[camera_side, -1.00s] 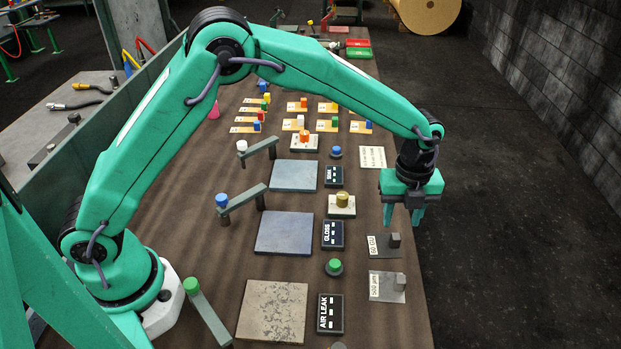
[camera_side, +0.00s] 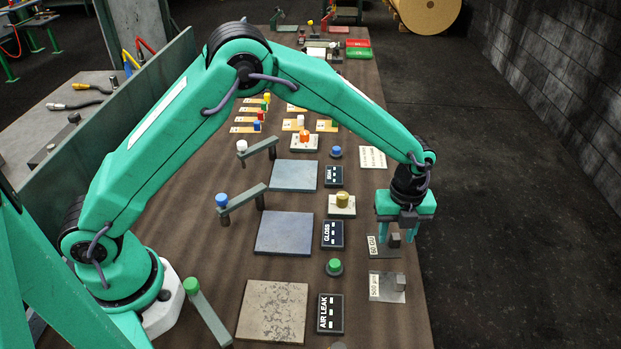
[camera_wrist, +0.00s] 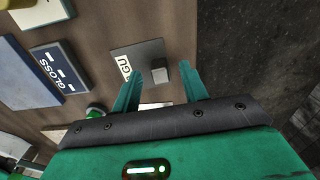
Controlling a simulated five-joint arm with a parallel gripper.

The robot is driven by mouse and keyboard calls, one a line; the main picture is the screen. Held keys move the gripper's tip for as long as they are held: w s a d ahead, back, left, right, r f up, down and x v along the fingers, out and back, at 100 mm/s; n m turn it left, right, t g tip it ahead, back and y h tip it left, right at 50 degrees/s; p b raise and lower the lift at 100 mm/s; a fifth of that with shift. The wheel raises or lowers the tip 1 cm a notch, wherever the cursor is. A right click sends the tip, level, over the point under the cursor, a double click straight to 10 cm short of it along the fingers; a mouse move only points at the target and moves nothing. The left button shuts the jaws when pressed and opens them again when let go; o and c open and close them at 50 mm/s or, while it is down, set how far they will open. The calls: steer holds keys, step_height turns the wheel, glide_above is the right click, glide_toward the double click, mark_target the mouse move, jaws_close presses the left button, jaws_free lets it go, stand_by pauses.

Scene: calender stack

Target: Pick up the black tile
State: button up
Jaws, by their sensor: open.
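The black tile (camera_side: 383,252) is a thin dark plate with a white "60 GU" label and a small grey block (camera_side: 395,240) standing on it. It lies near the table's right edge. My gripper (camera_side: 398,238) hangs over it with fingers pointing down, partly covering the tile. In the wrist view, the tile (camera_wrist: 150,50) lies beyond the open fingers (camera_wrist: 160,72), and its grey block (camera_wrist: 160,75) shows between the fingertips. Nothing is held. I cannot tell whether the fingers touch the tile.
A similar plate (camera_side: 381,296) with a "500 µm" label and block lies just nearer the camera. The "GLOSS" panel (camera_side: 332,234), a green button (camera_side: 334,266) and a yellow knob (camera_side: 342,200) stand to the left. The table edge and dark floor are to the right.

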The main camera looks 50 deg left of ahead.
mark_target(397, 236)
steer(key=shift+c, duration=0.4)
jaws_close()
steer(key=shift+r, duration=0.1)
steer(key=shift+r, duration=0.5)
step_height(397, 236, up, 3)
steer(key=shift+r, duration=0.15)
steer(key=s+d+r, duration=0.6)
steer(key=s, duration=0.3)
steer(key=shift+s+d+r, duration=0.25)
steer(key=shift+s+d, duration=0.05)
steer(key=shift+s, duration=0.05)
